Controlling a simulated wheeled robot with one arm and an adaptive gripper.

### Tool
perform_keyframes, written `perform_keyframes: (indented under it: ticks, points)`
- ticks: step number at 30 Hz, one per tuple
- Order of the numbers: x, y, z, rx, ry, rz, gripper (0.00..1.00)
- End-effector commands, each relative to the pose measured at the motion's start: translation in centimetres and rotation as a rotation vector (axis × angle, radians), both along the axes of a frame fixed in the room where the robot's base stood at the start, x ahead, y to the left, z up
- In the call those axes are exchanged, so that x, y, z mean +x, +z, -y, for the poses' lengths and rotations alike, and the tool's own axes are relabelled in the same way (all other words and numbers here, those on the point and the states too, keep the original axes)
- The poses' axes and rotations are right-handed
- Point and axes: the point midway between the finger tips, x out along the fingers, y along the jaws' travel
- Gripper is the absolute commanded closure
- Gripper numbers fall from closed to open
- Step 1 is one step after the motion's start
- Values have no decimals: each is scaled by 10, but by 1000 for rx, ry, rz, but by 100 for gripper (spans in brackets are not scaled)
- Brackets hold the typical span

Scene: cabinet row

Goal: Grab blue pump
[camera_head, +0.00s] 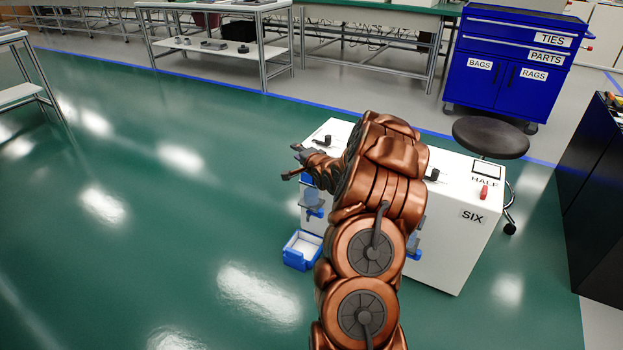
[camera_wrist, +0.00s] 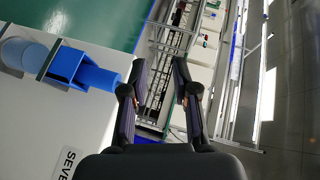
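In the wrist view a blue pump (camera_wrist: 75,68) is mounted on the white cabinet face at the left, with a translucent blue container beside it. Its blue end reaches close to the left finger of my gripper (camera_wrist: 159,65); I cannot tell whether they touch. My fingers are spread with nothing between them. In the head view my gripper (camera_head: 294,162) is at the left end of the white cabinet (camera_head: 460,238). A blue dispenser (camera_head: 312,203) shows below it on that cabinet. My arm hides much of the cabinet front.
A blue-edged open bin (camera_head: 302,250) sits low by the cabinet. A black stool (camera_head: 491,137) stands behind it, and a dark cabinet (camera_head: 590,190) is at the right. A blue tool cabinet (camera_head: 512,65) and workbenches line the back. The green floor at left is clear.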

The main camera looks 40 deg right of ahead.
Motion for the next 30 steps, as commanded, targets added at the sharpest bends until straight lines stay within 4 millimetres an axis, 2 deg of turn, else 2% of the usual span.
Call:
perform_keyframes:
  ticks: [1, 3, 6, 9, 14, 26, 30]
  points:
    - [-7, -19, 18, 28, -22, 49, 71]
    - [-14, -28, 36, 62, -41, 118, 71]
    - [-24, -35, 57, 97, -59, 202, 71]
    - [-32, -40, 68, 120, -66, 254, 71]
    - [-34, -42, 75, 135, -67, 288, 71]
    - [-6, -40, 83, 133, -65, 290, 71]
    - [10, -42, 86, 134, -64, 289, 71]
